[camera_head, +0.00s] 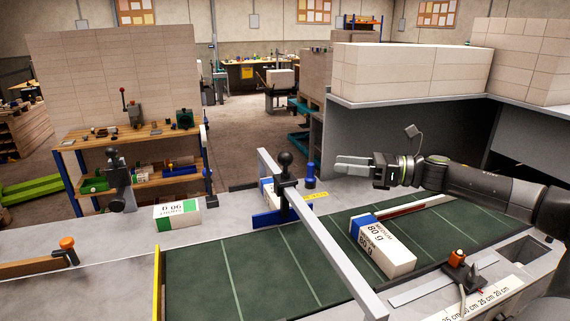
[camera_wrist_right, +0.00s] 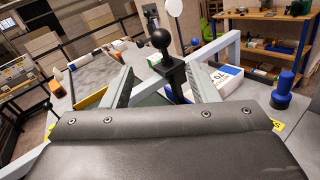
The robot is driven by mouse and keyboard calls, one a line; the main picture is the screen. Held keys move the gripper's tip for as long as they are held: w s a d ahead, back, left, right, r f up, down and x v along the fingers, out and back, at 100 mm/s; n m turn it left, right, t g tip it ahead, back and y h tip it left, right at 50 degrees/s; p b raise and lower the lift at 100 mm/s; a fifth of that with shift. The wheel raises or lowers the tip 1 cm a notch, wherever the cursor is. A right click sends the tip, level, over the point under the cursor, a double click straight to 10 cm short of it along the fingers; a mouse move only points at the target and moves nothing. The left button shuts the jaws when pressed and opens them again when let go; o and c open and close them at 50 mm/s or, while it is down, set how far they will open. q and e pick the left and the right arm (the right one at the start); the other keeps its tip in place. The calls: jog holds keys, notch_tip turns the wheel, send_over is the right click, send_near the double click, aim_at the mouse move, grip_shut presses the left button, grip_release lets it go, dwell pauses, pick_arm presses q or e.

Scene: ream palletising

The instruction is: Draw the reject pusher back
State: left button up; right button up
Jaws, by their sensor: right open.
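The reject pusher has a black ball knob (camera_head: 285,158) on a dark post and a blue plate (camera_head: 268,218) low down, under a grey frame bar across the belt. My right gripper (camera_head: 340,164) is open and empty, to the right of the knob and apart from it. In the right wrist view the knob (camera_wrist_right: 161,40) and its post appear between the two grey fingers, farther out. A white ream partly shows behind the post (camera_head: 266,188); it also shows in the wrist view (camera_wrist_right: 225,78). My left gripper is not in view.
A ream marked 80 g (camera_head: 385,250) with a blue end lies on the green belt (camera_head: 215,280). A green-ended ream (camera_head: 176,214) lies on the grey deck at left. The grey frame bar (camera_head: 335,255) crosses the belt.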

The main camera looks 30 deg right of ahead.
aim_at(285, 158)
jog(key=p+x, duration=0.2)
jog(key=x, duration=0.4)
jog(key=p+x, duration=0.3)
jog(key=x, duration=0.3)
jog(key=shift+w+a+r, duration=0.1)
jog(key=shift+w+r, duration=0.05)
jog(key=shift+r, duration=0.05)
jog(key=shift+p+x, duration=0.45)
jog(key=shift+x, duration=0.65)
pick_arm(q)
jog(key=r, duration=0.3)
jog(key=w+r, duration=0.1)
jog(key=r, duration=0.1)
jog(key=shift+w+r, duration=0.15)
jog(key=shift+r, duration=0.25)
pick_arm(e)
jog(key=shift+f, duration=0.25)
grip_shut()
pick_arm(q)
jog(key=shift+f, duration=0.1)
